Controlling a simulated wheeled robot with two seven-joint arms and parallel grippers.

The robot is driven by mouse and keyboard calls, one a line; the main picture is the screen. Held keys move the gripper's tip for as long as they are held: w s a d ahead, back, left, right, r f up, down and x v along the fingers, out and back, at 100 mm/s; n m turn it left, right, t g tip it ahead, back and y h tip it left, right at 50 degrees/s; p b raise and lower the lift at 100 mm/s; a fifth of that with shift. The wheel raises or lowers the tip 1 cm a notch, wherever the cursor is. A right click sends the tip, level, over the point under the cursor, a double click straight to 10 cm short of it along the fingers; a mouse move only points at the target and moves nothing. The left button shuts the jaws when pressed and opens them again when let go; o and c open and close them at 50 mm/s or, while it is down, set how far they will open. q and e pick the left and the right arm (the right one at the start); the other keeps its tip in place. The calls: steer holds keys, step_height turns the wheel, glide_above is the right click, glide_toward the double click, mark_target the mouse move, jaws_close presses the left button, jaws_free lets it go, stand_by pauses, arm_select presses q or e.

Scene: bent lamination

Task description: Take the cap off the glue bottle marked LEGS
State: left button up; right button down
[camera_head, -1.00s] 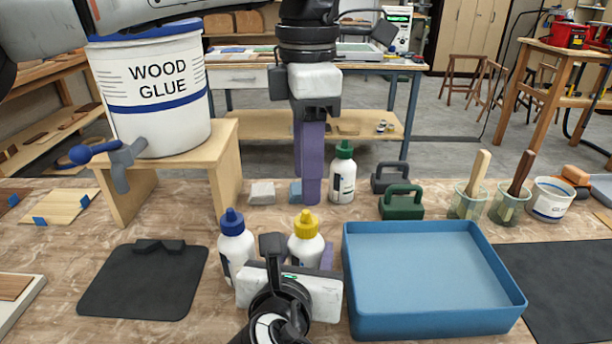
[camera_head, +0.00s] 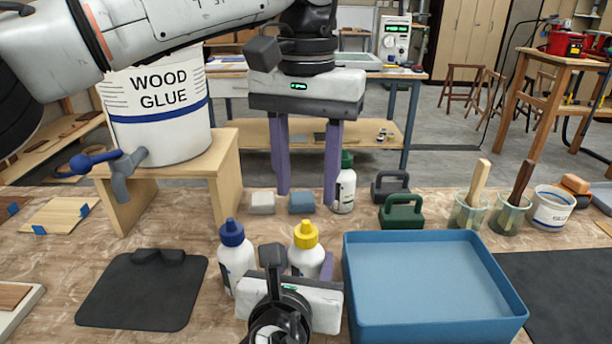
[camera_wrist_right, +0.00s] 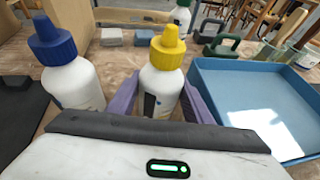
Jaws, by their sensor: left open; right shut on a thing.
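A white glue bottle with a yellow cap (camera_head: 306,247) stands upright on the bench, its cap on. My right gripper (camera_wrist_right: 158,100) is shut around this bottle's body, with a purple finger on each side. A white bottle with a blue cap (camera_head: 235,255) stands just left of it, also capped. A white bottle with a green cap (camera_head: 344,184) stands farther back. No LEGS label can be read on any of them. My left gripper (camera_head: 307,192) is open and empty, fingers pointing down, above the back of the bench beside the green-capped bottle.
A blue tray (camera_head: 430,322) sits right of the held bottle. A wood glue bucket (camera_head: 160,120) stands on a small wooden stand (camera_head: 225,170) at the left. Grey and blue blocks, dark-handled tools and brush cups line the back. A black mat (camera_head: 140,300) lies at front left.

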mark_target(306, 221)
arm_select(q)
steer(key=shift+f+m, duration=0.35)
steer(key=shift+m, duration=0.05)
step_height(306, 221, down, 7)
steer(key=shift+f, duration=0.15)
